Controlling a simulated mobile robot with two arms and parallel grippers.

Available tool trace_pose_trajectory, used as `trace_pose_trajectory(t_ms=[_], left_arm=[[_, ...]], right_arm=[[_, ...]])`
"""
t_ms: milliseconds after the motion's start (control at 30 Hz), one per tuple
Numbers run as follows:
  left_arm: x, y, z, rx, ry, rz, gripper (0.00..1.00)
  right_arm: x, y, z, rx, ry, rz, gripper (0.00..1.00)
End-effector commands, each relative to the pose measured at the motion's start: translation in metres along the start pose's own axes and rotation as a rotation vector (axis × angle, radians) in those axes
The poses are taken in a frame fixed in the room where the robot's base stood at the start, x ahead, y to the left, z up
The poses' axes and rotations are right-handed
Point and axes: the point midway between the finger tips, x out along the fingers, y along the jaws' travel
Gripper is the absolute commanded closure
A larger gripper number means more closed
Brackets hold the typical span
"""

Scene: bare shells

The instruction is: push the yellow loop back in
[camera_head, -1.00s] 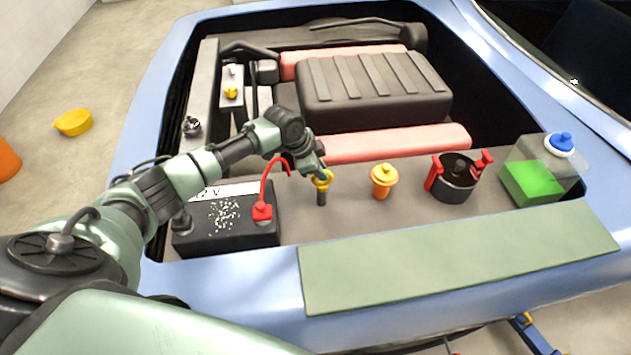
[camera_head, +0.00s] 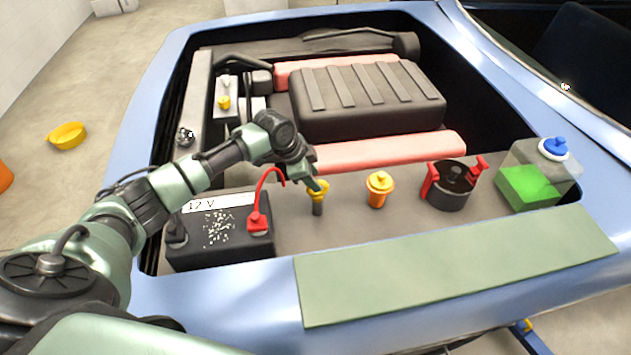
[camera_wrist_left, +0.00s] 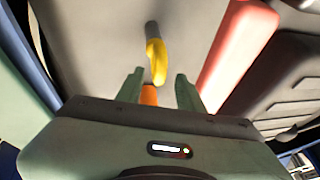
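The yellow loop (camera_head: 318,188) sits at the top of a short dark tube (camera_head: 317,208) in the engine bay, right of the battery. It also shows in the left wrist view (camera_wrist_left: 157,62), with the dark tube (camera_wrist_left: 151,29) beyond it. My left gripper (camera_head: 314,184) is at the loop. In the wrist view my left gripper (camera_wrist_left: 160,76) has its two fingers apart, with the loop's near end between their tips and a gap on each side. Whether a finger touches the loop cannot be told. My right gripper is not in view.
The battery (camera_head: 220,250) with a red cable (camera_head: 261,190) stands left of the loop. An orange-and-yellow cap (camera_head: 379,189), a dark pot with red handles (camera_head: 451,190) and a bottle of green liquid (camera_head: 530,185) stand to the right. The engine block (camera_head: 365,110) is behind.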

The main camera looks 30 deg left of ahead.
Motion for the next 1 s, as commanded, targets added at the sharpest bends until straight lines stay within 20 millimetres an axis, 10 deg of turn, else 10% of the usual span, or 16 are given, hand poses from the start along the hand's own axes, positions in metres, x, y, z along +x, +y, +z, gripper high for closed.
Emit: trace_pose_trajectory(t_ms=[367,1000], left_arm=[[-0.051,0.000,0.001,0.001,-0.002,0.001,0.63],[-0.053,0.000,0.001,0.000,-0.002,0.003,0.63]], right_arm=[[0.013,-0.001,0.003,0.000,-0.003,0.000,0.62],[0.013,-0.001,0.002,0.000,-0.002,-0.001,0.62]])
